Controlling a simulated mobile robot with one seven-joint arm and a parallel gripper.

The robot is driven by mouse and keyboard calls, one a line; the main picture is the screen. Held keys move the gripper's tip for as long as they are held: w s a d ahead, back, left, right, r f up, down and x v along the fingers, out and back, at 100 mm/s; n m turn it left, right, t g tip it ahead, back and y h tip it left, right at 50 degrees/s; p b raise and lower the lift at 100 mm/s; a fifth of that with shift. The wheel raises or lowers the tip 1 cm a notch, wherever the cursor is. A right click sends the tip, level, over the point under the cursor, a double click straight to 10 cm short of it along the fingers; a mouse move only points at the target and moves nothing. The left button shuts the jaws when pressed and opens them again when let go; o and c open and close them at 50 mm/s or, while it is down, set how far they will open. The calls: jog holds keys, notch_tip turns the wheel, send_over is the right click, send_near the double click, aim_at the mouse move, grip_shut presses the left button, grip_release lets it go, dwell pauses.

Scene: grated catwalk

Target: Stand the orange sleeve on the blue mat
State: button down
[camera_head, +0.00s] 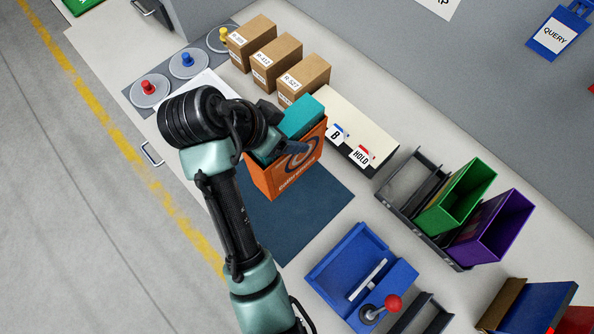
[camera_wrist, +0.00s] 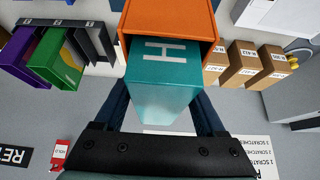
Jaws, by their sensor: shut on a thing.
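The orange sleeve (camera_head: 263,182) has a dark ring logo on its front face. A teal block (camera_head: 304,113) sits inside it and sticks out of its open end. In the wrist view the sleeve (camera_wrist: 168,18) is at the top. The teal block (camera_wrist: 160,80), marked H, lies between the fingers and hides where they press.
Cardboard boxes (camera_head: 303,79) and a cream box (camera_head: 352,122) stand behind the sleeve. A rack with green (camera_head: 457,196) and purple (camera_head: 492,226) holders is at right. A blue tray (camera_head: 345,265) and a red-knobbed lever (camera_head: 393,302) are in front. The mat's front is bare.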

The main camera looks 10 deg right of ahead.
jog(key=shift+f+p, duration=0.9)
jog(key=shift+f, duration=4.05)
grip_release()
jog(key=shift+f, duration=0.1)
